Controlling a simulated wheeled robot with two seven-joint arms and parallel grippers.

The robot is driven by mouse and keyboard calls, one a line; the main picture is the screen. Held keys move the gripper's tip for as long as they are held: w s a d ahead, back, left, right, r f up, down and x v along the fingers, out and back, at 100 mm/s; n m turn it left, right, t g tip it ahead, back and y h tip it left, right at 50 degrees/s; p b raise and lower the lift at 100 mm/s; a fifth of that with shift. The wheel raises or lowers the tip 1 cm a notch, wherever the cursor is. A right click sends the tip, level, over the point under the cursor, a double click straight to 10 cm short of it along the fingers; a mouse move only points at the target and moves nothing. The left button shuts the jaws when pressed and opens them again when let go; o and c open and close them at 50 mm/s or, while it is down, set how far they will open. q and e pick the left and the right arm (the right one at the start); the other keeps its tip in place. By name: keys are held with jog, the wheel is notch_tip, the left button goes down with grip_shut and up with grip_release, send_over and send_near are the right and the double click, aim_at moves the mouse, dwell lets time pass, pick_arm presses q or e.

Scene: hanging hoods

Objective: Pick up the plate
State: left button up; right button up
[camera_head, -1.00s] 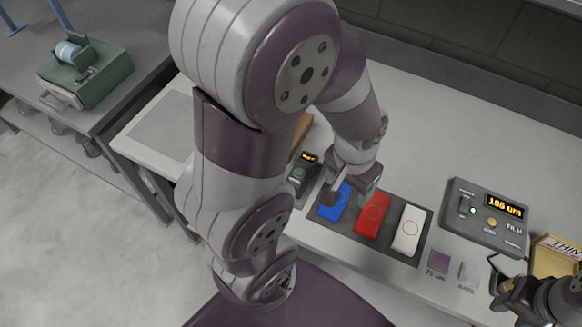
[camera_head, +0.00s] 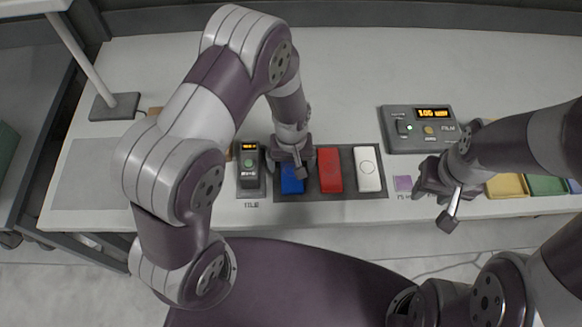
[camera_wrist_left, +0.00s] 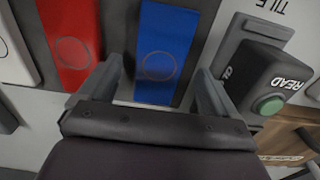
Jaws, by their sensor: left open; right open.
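Three flat plates, blue (camera_head: 292,183), red (camera_head: 330,171) and white (camera_head: 368,169), each with a circle mark, lie in a row on a dark tray (camera_head: 346,157). My left gripper (camera_head: 293,172) is over the blue plate and partly hides it in the head view. In the left wrist view my left gripper's fingers (camera_wrist_left: 159,70) are apart, one near each long side of the blue plate (camera_wrist_left: 165,45); I cannot tell whether they touch it. The red plate (camera_wrist_left: 72,45) is beside it. My right gripper (camera_head: 449,193) is open at the table's front edge.
A small READ device (camera_head: 249,168) with a green button stands left of the tray. A FILM gauge (camera_head: 418,128) with a lit display is behind at right. Yellow (camera_head: 508,186) and green (camera_head: 548,186) pieces lie far right. The table's back is clear.

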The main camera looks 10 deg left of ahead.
pick_arm(q)
jog(key=shift+f, duration=0.9)
jog(key=c, duration=1.2)
jog(key=shift+r, duration=0.15)
jog(key=shift+c, duration=0.2)
